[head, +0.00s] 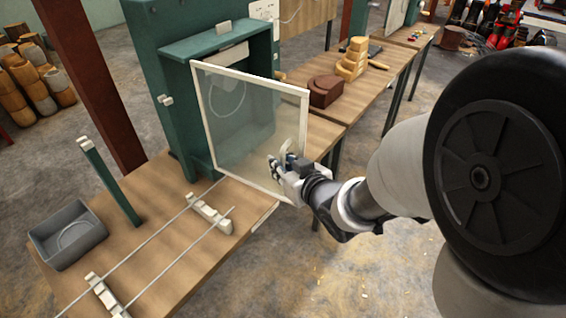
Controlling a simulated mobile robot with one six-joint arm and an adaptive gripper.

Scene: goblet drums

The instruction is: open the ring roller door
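The ring roller door (240,115) is a clear panel in a thin pale frame. It stands swung out at an angle from the green ring roller cabinet (175,100), with its left edge by the cabinet's left side. A pale looped shape shows through the panel inside the cabinet. My gripper (280,166) is at the lower right part of the door, by its right edge. Its dark fingertips overlap the panel in the picture. Whether they touch or grip the door or a handle I cannot tell.
The wooden bench (165,205) carries two thin rods on pale supports (210,213), a grey bin (68,235) and a green post (110,182). Stacked wooden pieces (353,58) and a brown block (325,91) stand on the bench behind. The floor right of the bench is largely clear.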

